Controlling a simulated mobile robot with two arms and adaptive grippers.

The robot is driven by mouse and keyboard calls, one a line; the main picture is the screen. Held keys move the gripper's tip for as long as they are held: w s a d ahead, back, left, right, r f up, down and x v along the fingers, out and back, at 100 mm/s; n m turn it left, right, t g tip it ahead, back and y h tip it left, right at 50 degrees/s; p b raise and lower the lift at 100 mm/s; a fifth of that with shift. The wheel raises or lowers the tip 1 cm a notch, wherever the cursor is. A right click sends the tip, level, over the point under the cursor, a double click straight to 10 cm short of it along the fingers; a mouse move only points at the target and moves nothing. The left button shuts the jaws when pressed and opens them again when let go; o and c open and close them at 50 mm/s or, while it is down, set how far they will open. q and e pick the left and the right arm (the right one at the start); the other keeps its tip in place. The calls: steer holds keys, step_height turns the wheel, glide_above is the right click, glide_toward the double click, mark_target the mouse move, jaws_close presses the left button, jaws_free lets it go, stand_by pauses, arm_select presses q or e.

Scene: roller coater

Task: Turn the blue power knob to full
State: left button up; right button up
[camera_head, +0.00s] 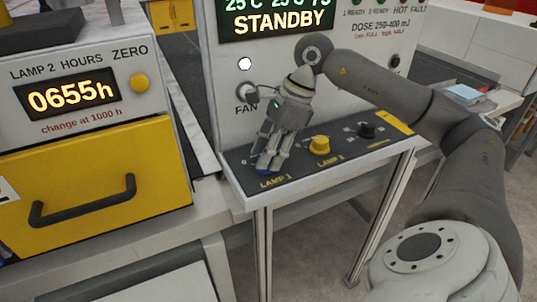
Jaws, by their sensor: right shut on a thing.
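The blue power knob (263,171) sits at the left end of the dark sloped control panel (240,163), above the label LAMP 1. Only a small blue part of it shows below the fingers. My right gripper (267,162) reaches down from above and is shut on the blue knob. The fingers hide most of the knob, its pointer and its dial marks, so its setting cannot be read. My left gripper is not in view.
A yellow knob (320,144) and a black knob (367,130) stand further right on the same panel. The display above (280,22) reads STANDBY. A FAN knob (246,92) is on the upright face. A yellow drawer (95,180) stands at left.

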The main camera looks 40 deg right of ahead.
steer(key=m+t+b, duration=0.1)
steer(key=m, duration=0.2)
steer(key=shift+s+f+m+h, duration=0.1)
steer(key=shift+m+h, duration=0.3)
steer(key=m+t+h, duration=0.1)
steer(key=m, duration=0.2)
steer(key=shift+a+m+b, duration=0.15)
steer(key=shift+m+b, duration=0.15)
steer(key=shift+b, duration=0.05)
steer(key=m, duration=0.1)
steer(key=m+h+p, duration=0.1)
steer(key=m, duration=0.1)
steer(key=m+h, duration=0.1)
steer(key=shift+a+r, duration=0.1)
steer(key=shift+r, duration=0.15)
steer(key=shift+f+m+h+p, duration=0.1)
steer(key=shift+m+h+p, duration=0.65)
steer(key=shift+m, duration=1.65)
steer(key=o, duration=1)
